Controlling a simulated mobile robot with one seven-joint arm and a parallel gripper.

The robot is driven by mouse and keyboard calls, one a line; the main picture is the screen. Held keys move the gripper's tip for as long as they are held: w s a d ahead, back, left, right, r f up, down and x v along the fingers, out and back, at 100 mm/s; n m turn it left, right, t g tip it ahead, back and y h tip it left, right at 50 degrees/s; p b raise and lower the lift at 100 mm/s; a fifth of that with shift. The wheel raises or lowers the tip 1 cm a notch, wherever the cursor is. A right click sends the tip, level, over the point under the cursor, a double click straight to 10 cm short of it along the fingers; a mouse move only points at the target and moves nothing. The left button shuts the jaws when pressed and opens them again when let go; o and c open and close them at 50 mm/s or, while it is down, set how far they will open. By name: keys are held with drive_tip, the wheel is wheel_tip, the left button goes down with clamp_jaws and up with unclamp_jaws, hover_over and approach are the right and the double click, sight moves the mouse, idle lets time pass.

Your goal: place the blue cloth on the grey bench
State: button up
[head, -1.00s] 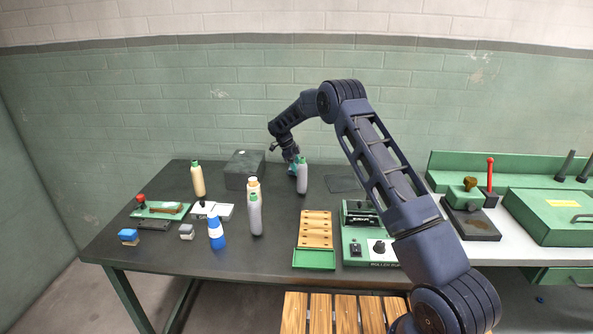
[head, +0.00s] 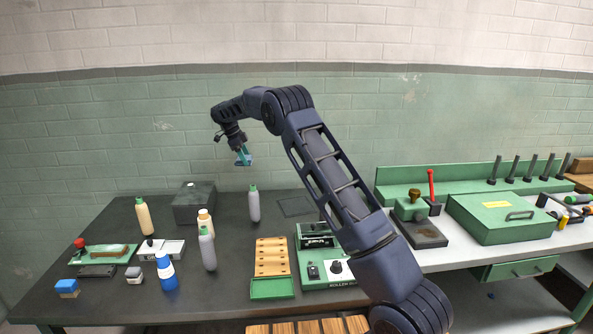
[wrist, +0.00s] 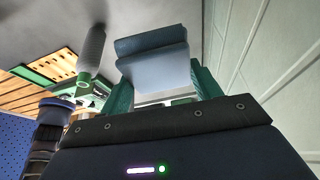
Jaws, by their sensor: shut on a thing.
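The blue cloth (wrist: 152,68) is a folded pad between the teal fingers of my gripper (wrist: 163,88) in the wrist view. In the head view my gripper (head: 243,157) is in the air above the back of the dark-topped table, in front of the wall; the cloth is too small there to tell clearly from the fingers. The gripper is shut on the cloth. A light grey bench top (head: 470,252) with a green back ledge stands to the right, partly behind my arm.
Several bottles, including a grey one (head: 254,204), stand on the dark table (head: 215,285) below my gripper. A dark box (head: 194,206) is at its back.

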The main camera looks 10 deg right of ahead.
drive_tip(key=d+m+g, duration=0.2)
drive_tip(key=d+m, duration=0.3)
drive_tip(key=d, duration=3.5)
drive_tip(key=s+d+m, duration=0.1)
drive_tip(key=s+d, duration=0.2)
drive_tip(key=d, duration=0.7)
drive_tip(key=m+g+y, duration=0.2)
drive_tip(key=m+y, duration=0.1)
drive_tip(key=m, duration=0.4)
hover_over(460, 239)
drive_tip(key=w, duration=0.1)
wheel_tip(460, 239, down, 2)
drive_tip(key=f, duration=1.9)
drive_tip(key=shift+a+f, duration=0.25)
drive_tip(key=shift+a, duration=0.15)
drive_tip(key=shift+f, duration=0.15)
drive_tip(key=o, duration=1)
